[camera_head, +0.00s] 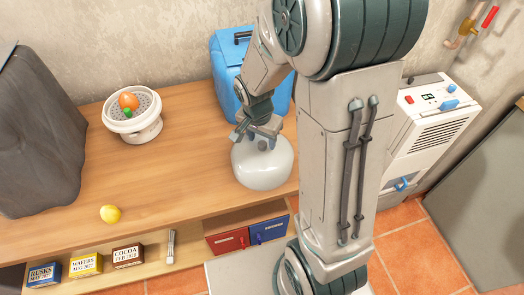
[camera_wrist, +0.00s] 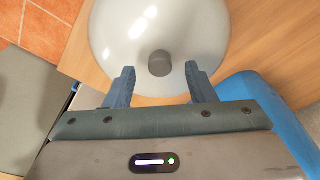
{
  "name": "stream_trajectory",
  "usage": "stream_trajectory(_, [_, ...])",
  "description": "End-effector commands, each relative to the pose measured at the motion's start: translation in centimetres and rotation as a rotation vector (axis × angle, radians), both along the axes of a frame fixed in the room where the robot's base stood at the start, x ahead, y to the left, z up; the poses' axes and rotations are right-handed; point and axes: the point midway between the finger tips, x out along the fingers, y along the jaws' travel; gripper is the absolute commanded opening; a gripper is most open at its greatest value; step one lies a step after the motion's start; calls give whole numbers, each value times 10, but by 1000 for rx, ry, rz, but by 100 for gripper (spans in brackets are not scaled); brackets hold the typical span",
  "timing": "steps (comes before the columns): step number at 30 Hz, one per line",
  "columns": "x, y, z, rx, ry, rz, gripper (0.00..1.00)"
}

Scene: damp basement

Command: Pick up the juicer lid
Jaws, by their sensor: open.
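The juicer lid (camera_head: 262,168) is a translucent white dome with a small grey knob, resting at the right end of the wooden bench. In the wrist view the lid (camera_wrist: 160,25) fills the top, with its knob (camera_wrist: 160,63) between and just beyond my fingertips. My gripper (camera_head: 257,133) is at the top of the lid, partly covered by my arm. In the wrist view my gripper (camera_wrist: 160,72) is open, with one finger on each side of the knob line and nothing held. I cannot tell whether the fingers touch the dome.
A white strainer bowl (camera_head: 133,127) with an orange item and a green item stands at the back left. A lemon (camera_head: 110,214) lies near the front edge of the bench (camera_head: 175,185). A blue cooler (camera_head: 228,75) stands close behind the lid. Boxes sit on the lower shelf.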

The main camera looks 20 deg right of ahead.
Motion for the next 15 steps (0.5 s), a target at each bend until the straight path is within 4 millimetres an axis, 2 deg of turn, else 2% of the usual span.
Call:
stream_trajectory(5, [2,-2,-17,0,0,1,50])
stream_trajectory(13, [2,-2,-19,0,-1,0,50])
stream_trajectory(15, [2,-2,-19,0,-1,0,31])
